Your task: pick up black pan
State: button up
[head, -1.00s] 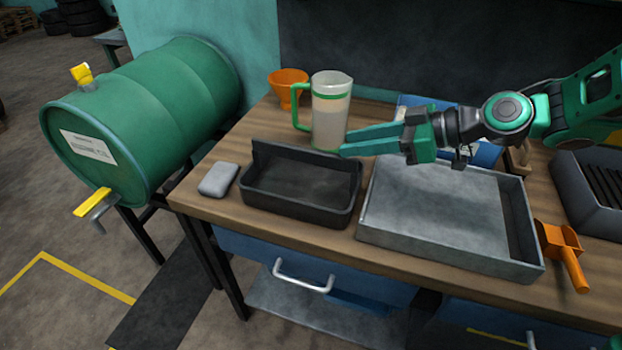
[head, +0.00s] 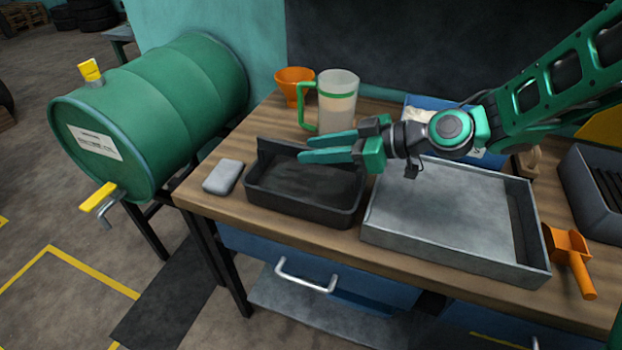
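The black pan (head: 300,205) is a dark rectangular tray with a raised back wall. It sits on the wooden bench left of the grey metal tray. My gripper (head: 303,150) reaches in from the right, and its two green fingers point left over the back right part of the pan. The fingers show a narrow gap between them and nothing is held in it. They appear to be above the pan's rim; whether they touch it I cannot tell. Part of the pan's back wall is hidden behind the fingers.
A measuring jug (head: 337,100) with a green handle stands just behind my gripper, by an orange funnel (head: 294,84). The grey metal tray (head: 440,262) is right of the pan. A grey block (head: 223,177) lies left. An orange scoop (head: 570,258) lies far right.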

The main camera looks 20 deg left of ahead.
jog(key=shift+x, duration=1.25)
grip_shut()
jog(key=shift+r, duration=0.1)
dwell(0.3)
